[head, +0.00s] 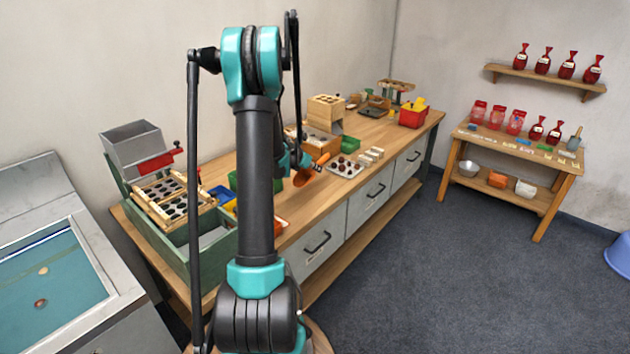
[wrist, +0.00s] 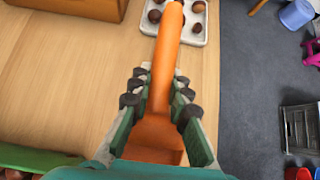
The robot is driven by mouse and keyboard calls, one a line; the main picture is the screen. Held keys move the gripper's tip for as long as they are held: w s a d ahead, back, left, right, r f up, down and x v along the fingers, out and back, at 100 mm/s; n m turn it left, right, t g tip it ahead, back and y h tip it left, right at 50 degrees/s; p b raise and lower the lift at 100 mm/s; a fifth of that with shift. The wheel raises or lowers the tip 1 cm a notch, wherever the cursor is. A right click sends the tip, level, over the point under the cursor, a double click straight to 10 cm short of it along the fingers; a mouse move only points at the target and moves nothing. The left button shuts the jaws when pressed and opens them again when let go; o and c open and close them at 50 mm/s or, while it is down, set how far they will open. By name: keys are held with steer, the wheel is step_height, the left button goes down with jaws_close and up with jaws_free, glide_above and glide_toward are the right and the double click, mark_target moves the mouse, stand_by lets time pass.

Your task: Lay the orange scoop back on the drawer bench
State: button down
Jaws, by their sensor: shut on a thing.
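The orange scoop (wrist: 166,60) is between the fingers of my gripper (wrist: 160,100) in the wrist view. Its handle points up the picture and its wider part lies toward my wrist, partly hidden by the gripper. The scoop also shows in the head view (head: 304,177), beside my arm and over the drawer bench (head: 270,247). My gripper (head: 296,163) is small and partly hidden by my arm there. In the wrist view the bare bench top (wrist: 60,70) shows below and left of the scoop. I cannot tell whether the scoop touches the bench.
A white tray of chestnuts (head: 334,171) lies close by; the handle overlaps it in the wrist view (wrist: 148,27). A wooden box (head: 324,146) stands behind. A green container (wrist: 30,157) is at lower left. The bench's front edge (wrist: 217,90) drops to the floor at right.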

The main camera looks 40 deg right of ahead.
steer(key=shift+f, duration=2.75)
steer(key=shift+f, duration=0.1)
steer(key=c, duration=1.4)
jaws_free()
steer(key=shift+c, duration=0.2)
step_height(320, 180, up, 8)
glide_above(300, 183)
steer(key=shift+s+a, duration=0.1)
steer(key=shift+s, duration=0.05)
